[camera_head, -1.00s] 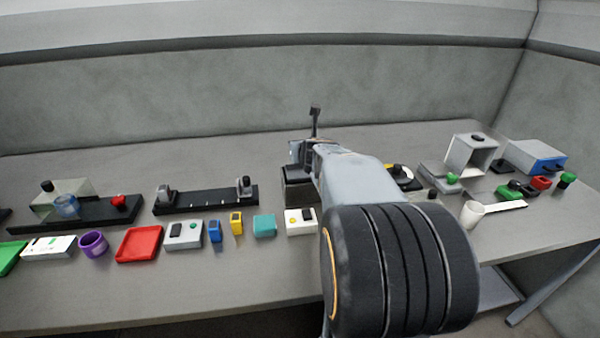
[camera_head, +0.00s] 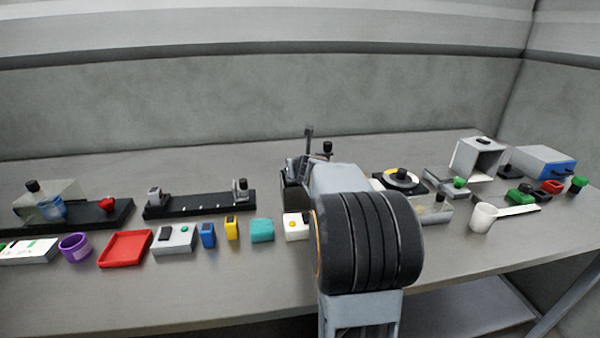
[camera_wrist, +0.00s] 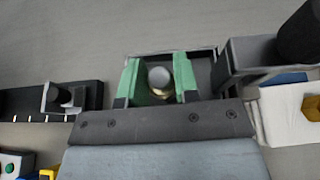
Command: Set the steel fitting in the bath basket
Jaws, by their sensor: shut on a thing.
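In the wrist view, my gripper (camera_wrist: 160,82) has two green fingers, shut on a small round steel fitting (camera_wrist: 159,76) with a brass-coloured edge at its lower side. Behind and around the fingers is a dark, open-topped box with a thin light rim (camera_wrist: 170,53), which looks like the bath. The basket cannot be told apart inside it. I cannot tell whether the fitting touches anything below. In the head view the dark box (camera_head: 294,198) shows partly behind my arm, and the fitting is hidden.
A grey bracket with a black knob (camera_wrist: 300,32) stands close on the right of the box in the wrist view. A black rail (camera_head: 200,204) lies to the left. A white block with a yellow button (camera_head: 296,226) and a teal block (camera_head: 262,230) stand in front.

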